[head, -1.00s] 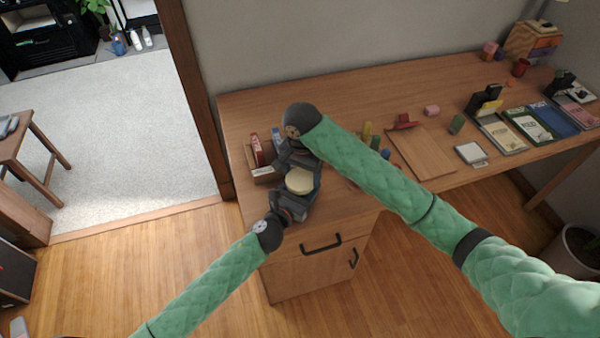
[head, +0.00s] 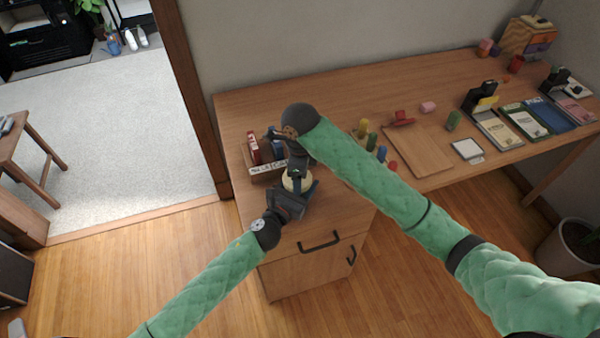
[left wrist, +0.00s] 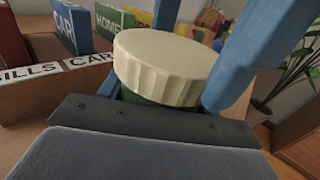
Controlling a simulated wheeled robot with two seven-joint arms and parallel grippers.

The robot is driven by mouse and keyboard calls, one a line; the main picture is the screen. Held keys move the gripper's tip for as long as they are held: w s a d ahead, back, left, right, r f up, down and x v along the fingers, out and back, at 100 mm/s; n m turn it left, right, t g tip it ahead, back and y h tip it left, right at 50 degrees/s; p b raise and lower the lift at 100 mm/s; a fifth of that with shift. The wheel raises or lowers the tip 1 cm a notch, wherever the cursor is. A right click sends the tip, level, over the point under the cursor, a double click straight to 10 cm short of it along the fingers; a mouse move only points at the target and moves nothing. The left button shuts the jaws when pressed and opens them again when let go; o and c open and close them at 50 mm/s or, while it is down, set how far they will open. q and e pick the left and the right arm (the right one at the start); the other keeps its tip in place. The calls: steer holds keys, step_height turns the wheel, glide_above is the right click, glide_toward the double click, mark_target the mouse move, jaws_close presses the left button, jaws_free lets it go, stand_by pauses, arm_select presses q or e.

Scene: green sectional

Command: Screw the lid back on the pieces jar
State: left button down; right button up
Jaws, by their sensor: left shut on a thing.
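The pieces jar (left wrist: 145,99) shows in the left wrist view as a dark green strip under a cream ribbed lid (left wrist: 163,68). The lid sits over the jar's top and looks level; whether it is threaded on cannot be told. My left gripper (head: 300,190) is shut on the jar, with its blue fingers on either side. In the head view the lid (head: 297,184) is partly covered by my dark right gripper (head: 295,170), which is just above it. The right fingers cannot be made out. Most of the jar body is hidden.
A wooden sorter (head: 266,175) with labelled red and blue items stands on the desk (head: 330,90) close behind the jar. Several coloured pegs (head: 371,142) and a wooden board (head: 418,150) lie to the right, near my right forearm. Drawers (head: 315,255) are below.

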steer(key=o, duration=0.9)
steer(key=shift+o, duration=0.2)
steer(key=shift+r, duration=2.25)
steer(key=shift+o, duration=0.2)
